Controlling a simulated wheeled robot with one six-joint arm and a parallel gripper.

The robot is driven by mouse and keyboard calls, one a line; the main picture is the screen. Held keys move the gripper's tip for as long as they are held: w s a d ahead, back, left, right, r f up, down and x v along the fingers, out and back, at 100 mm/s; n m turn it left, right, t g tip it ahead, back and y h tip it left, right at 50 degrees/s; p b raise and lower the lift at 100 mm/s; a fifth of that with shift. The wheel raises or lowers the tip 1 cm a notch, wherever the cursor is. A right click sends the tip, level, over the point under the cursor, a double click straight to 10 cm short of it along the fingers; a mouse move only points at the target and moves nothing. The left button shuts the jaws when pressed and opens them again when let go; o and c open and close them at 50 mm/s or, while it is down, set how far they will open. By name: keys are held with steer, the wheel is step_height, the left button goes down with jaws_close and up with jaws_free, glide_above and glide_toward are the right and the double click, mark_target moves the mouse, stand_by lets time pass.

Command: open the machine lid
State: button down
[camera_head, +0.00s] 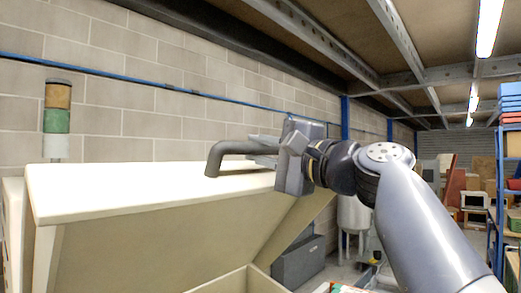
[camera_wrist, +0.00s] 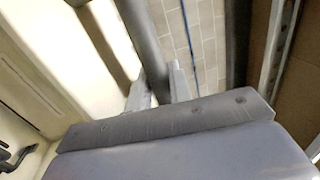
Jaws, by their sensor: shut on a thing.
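The machine lid (camera_head: 150,190) is a large cream panel in the head view. It stands raised and tilted above the machine body, whose rim (camera_head: 245,270) shows at the bottom. A grey bent bar handle (camera_head: 230,148) is fixed to the lid's upper face near its right end. My gripper (camera_head: 264,150) comes from the right and is shut on this handle. In the wrist view the handle (camera_wrist: 142,35) runs between the two fingers of my gripper (camera_wrist: 159,88), with the cream lid (camera_wrist: 60,45) to the left. Most of the machine's inside is hidden.
A signal light (camera_head: 57,120) with orange and green sections stands at the left. A block wall (camera_head: 140,95) is behind the lid. A grey cabinet (camera_head: 300,262) and a white tank (camera_head: 353,215) stand beyond. A blue rack (camera_head: 497,220) is at the right.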

steer(key=shift+s+d+f+b, duration=0.15)
steer(key=shift+f+b, duration=0.3)
steer(key=shift+b, duration=0.2)
steer(key=s+d+f+t+y+b, duration=0.1)
steer(key=s+d+f+b, duration=0.2)
steer(key=b, duration=0.6)
step_height(320, 180, down, 2)
steer(key=shift+s+d+f, duration=0.15)
steer(key=shift+s+d, duration=0.25)
steer(key=shift+d, duration=0.05)
steer(key=c, duration=1.3)
jaws_free()
steer(key=shift+b, duration=0.3)
